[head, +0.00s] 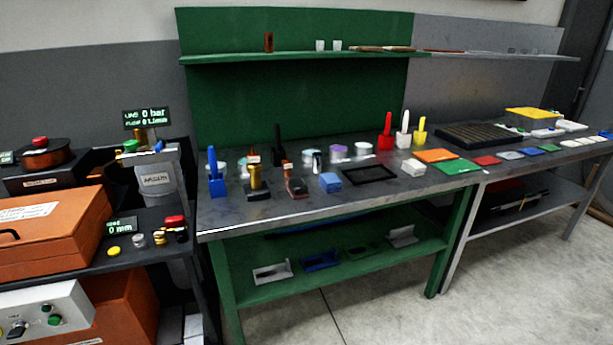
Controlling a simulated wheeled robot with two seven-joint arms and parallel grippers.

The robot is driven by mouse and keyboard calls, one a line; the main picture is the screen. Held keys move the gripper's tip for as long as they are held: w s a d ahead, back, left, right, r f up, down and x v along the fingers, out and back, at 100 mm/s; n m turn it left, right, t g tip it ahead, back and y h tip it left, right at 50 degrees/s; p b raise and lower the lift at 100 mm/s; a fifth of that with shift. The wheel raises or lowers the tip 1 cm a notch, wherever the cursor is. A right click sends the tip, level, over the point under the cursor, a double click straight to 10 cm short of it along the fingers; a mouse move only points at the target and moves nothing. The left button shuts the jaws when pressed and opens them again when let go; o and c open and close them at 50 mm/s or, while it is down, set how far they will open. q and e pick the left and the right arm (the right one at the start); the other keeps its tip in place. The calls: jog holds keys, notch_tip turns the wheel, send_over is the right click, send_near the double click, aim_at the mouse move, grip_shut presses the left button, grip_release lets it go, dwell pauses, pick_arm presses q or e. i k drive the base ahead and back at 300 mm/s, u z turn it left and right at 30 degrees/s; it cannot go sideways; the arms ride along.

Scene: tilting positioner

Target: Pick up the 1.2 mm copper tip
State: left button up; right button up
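I cannot pick out the 1.2 mm copper tip for certain, as no size label on a tip is readable. On the green workbench (330,208), a brass-coloured cylinder (255,177) stands on a dark block near the front left. A dark piece with copper-brown parts (296,186) is just right of it. A brown copper-like cylinder (269,42) stands upright on the upper green shelf (300,56). Neither of my grippers is in view.
A blue holder (217,187) stands at the bench's left end, and a blue block (330,183) and a black frame (369,174) lie further right. Red, white and yellow holders stand behind.

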aim_at(253, 157)
jog(key=z, duration=0.25)
jog(key=k, duration=0.6)
jog(key=z, duration=1.1)
jog(key=i, duration=1.6)
jog(key=u, duration=0.8)
jog(key=i, duration=0.5)
jog(key=u, duration=0.45)
